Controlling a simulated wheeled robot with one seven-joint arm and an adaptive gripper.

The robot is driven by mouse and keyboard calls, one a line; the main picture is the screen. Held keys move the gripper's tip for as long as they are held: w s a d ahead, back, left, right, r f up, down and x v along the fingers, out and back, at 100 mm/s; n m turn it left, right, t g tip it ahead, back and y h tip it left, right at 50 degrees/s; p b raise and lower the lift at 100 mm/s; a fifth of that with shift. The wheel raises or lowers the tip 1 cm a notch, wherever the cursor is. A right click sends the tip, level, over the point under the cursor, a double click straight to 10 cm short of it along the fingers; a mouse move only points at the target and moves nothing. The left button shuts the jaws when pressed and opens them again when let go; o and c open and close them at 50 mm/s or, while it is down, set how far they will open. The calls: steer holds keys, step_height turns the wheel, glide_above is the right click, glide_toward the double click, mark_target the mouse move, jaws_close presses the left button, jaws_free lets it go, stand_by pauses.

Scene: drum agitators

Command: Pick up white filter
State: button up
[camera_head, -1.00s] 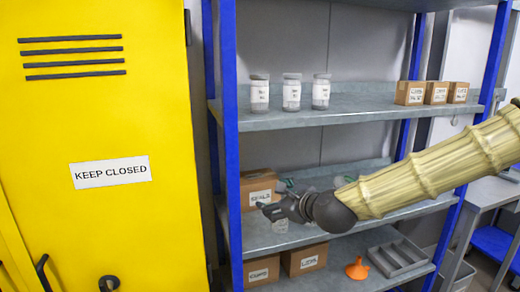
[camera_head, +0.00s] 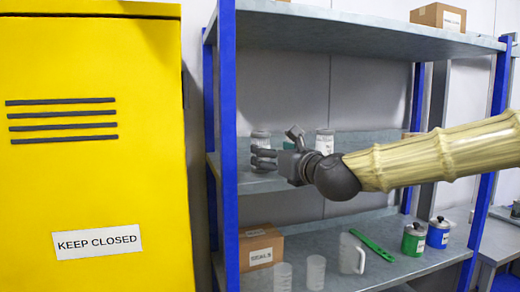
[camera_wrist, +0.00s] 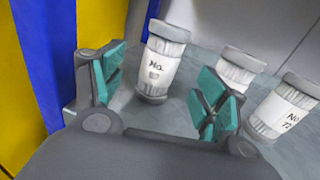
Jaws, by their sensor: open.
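Several white cylinders with grey ribbed ends and handwritten labels stand upright on a grey shelf; I take these as the white filters. One white filter (camera_wrist: 163,62) stands ahead, between my fingers in the wrist view. In the head view a white filter (camera_head: 260,150) is just left of my gripper (camera_head: 272,146) and another white filter (camera_head: 325,142) is to its right. In the wrist view two more filters (camera_wrist: 238,72) (camera_wrist: 284,106) stand to the right, behind and beside the right finger. My gripper (camera_wrist: 160,72) is open and empty, teal pads apart.
A blue shelf post (camera_head: 228,150) and a yellow cabinet (camera_head: 95,170) are close on the left. The filter shelf (camera_head: 270,184) lies between an upper shelf (camera_head: 370,25) and a lower shelf (camera_head: 410,265) with a box (camera_head: 260,250), beakers, a jug and tins.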

steer(key=shift+w+a+f, duration=0.15)
steer(key=shift+w+a, duration=0.1)
steer(key=shift+w, duration=0.4)
steer(key=shift+w+a+p, duration=0.4)
steer(key=shift+w+p, duration=0.1)
steer(key=shift+p, duration=0.25)
steer(key=x, duration=0.1)
steer(key=p+x, duration=0.1)
steer(key=x, duration=0.1)
steer(key=shift+w+a+f, duration=0.1)
steer(key=shift+w+f, duration=0.15)
steer(key=shift+w, duration=0.1)
steer(key=c, duration=1.1)
